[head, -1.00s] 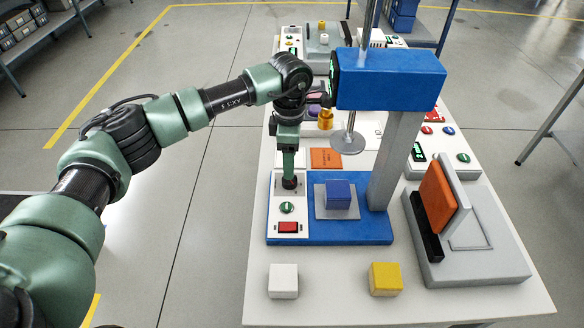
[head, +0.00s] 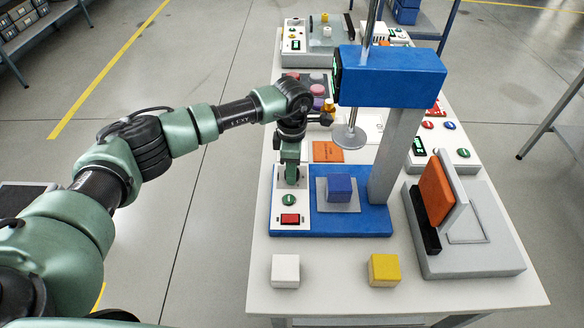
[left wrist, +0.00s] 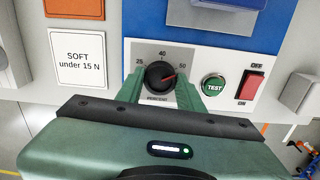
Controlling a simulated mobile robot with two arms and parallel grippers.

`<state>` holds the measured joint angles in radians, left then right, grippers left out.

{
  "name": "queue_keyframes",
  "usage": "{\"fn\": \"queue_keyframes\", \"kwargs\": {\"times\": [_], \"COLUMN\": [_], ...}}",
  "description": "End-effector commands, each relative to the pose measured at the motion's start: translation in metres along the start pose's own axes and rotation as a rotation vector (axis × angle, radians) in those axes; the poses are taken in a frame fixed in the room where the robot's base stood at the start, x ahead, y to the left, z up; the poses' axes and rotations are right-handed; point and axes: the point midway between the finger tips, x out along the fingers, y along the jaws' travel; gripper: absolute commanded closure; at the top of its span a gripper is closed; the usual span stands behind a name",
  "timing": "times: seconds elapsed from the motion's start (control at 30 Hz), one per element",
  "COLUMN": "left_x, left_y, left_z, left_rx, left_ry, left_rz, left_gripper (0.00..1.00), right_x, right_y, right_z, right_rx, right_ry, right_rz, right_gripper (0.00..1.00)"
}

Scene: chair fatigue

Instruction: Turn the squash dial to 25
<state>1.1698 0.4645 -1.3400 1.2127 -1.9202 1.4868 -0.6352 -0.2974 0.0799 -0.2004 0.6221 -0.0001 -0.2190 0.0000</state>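The squash dial (left wrist: 160,75) is a round black knob on the white panel in the left wrist view, with the labels 25, 40, 50 and PERCENT around it. In the head view my left gripper (head: 291,182) points down over the panel of the blue press (head: 350,222) and hides the dial. My right gripper is not in view.
Beside the dial are a green TEST button (left wrist: 214,85) and a red rocker switch (left wrist: 252,84). The press head (head: 390,75) stands close right of my arm. A blue cube (head: 339,187) sits on the press plate. White (head: 285,271) and yellow (head: 384,270) cubes lie in front.

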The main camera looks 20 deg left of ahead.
Motion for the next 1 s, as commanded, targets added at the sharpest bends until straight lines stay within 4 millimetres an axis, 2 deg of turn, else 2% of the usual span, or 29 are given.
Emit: {"fn": "queue_keyframes", "kwargs": {"times": [0.27, 0.47, 1.0], "left_x": [0.001, 0.002, 0.002], "left_y": [0.000, 0.001, 0.001], "left_z": [0.000, 0.000, 0.000], "left_rx": [-0.035, -0.140, -0.632], "left_ry": [0.000, -0.001, -0.002], "left_rz": [0.001, 0.001, 0.001], "left_gripper": [1.00, 1.00, 1.00], "right_x": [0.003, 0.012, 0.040], "right_y": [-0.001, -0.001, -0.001], "right_z": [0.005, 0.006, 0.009], "right_rx": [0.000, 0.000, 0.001], "right_ry": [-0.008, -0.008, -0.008], "right_rz": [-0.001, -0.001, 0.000], "right_gripper": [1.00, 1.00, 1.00]}}
